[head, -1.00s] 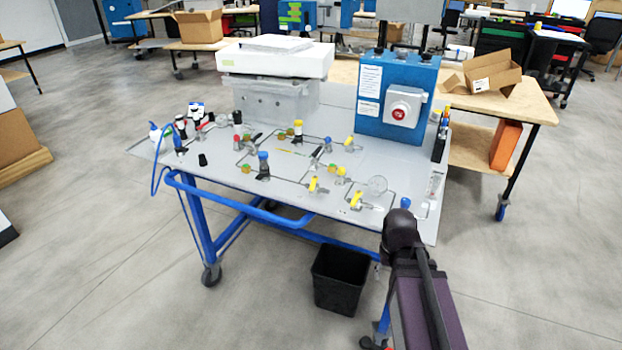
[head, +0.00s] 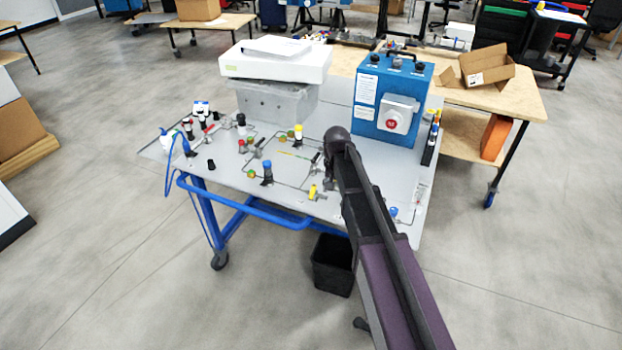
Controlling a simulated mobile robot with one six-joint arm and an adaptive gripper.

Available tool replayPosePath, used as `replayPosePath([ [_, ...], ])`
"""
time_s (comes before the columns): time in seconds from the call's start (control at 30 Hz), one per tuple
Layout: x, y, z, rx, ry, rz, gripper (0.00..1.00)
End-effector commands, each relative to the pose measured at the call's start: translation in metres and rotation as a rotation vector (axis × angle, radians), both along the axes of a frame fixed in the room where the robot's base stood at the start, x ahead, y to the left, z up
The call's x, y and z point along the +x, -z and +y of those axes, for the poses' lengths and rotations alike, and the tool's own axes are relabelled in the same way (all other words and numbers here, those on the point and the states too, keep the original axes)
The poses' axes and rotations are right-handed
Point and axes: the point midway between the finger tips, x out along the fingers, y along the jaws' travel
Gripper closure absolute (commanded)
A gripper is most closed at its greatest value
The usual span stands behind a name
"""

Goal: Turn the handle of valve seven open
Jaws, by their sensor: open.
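My gripper (head: 330,178) is at the end of my dark arm, over the right middle of the grey panel table (head: 215,178). It is mostly hidden by my wrist and arm; its fingertips do not show clearly, and I see nothing held. Several small valves stand on the panel: one with a yellow handle (head: 313,191), one with a blue top (head: 267,168), one with a yellow top (head: 298,130). A dark-handled valve (head: 316,160) is just left of my gripper; contact cannot be told. Number labels are unreadable, so I cannot tell which is valve seven. My arm covers part of the panel.
A blue box with a red button (head: 392,121) stands at the panel's back right. A grey bin with a white box (head: 275,66) stands at the back left. Thin pipes link the valves. A black waste bin (head: 332,265) is below the table. Open floor lies left.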

Motion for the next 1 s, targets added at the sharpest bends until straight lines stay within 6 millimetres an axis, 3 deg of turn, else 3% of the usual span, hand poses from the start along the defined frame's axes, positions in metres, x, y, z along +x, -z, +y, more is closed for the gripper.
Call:
replayPosePath([
  [0.03,0.014,-0.021,0.013,0.000,0.001,0.000,0.43],
  [0.1,0.025,-0.033,0.026,0.000,0.008,0.000,0.43],
  [0.33,0.049,-0.061,0.061,0.000,0.024,0.000,0.43],
  [0.53,0.056,-0.068,0.073,0.000,0.029,0.000,0.43],
  [1.0,0.055,-0.066,0.074,0.000,0.029,0.000,0.43],
])
